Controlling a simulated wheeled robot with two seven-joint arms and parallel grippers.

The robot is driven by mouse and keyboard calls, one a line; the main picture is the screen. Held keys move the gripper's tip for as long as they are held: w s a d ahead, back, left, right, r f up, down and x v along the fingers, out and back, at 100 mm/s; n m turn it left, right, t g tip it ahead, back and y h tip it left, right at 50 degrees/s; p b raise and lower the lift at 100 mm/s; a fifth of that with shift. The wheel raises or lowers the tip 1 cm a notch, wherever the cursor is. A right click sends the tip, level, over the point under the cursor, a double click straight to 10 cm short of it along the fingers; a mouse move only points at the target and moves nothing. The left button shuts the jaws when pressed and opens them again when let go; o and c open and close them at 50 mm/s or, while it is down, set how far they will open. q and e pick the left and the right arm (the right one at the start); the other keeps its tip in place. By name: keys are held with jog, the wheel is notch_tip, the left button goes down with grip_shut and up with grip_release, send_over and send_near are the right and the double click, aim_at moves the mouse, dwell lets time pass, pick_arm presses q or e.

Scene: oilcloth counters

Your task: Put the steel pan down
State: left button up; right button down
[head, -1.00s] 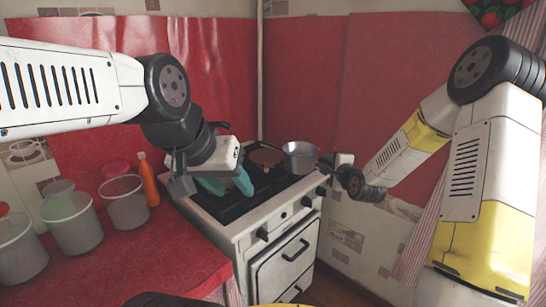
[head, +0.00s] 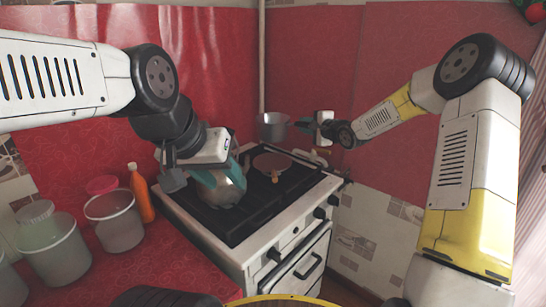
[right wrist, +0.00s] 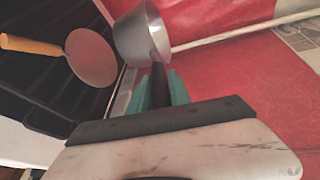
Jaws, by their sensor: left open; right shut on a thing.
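The steel pan (head: 271,128) is a deep grey saucepan, held upright above the back of the stove. My right gripper (head: 304,125) is shut on its handle from the right. In the right wrist view the pan (right wrist: 138,38) is beyond the teal fingers (right wrist: 160,90), which close around the dark handle. No contact shows between the pan and the stove top (head: 240,222). My left gripper (head: 218,172) is open over the front left of the stove, its teal fingers beside a rounded metal vessel (head: 226,194), partly hidden by them. I cannot tell whether they touch it.
A flat pan (head: 270,162) with a wooden handle lies on the stove's back part; it also shows in the right wrist view (right wrist: 90,58). Several translucent tubs and an orange bottle (head: 141,192) stand on the red counter (head: 150,270). Red walls close off the back.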

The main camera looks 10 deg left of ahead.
notch_tip(320, 180, down, 11)
jog(key=shift+w+a+r, duration=0.15)
jog(key=shift+w+a, duration=0.1)
jog(key=shift+w, duration=0.05)
dwell(0.4)
jog(key=c, duration=1.2)
grip_release()
jog(key=shift+f, duration=0.35)
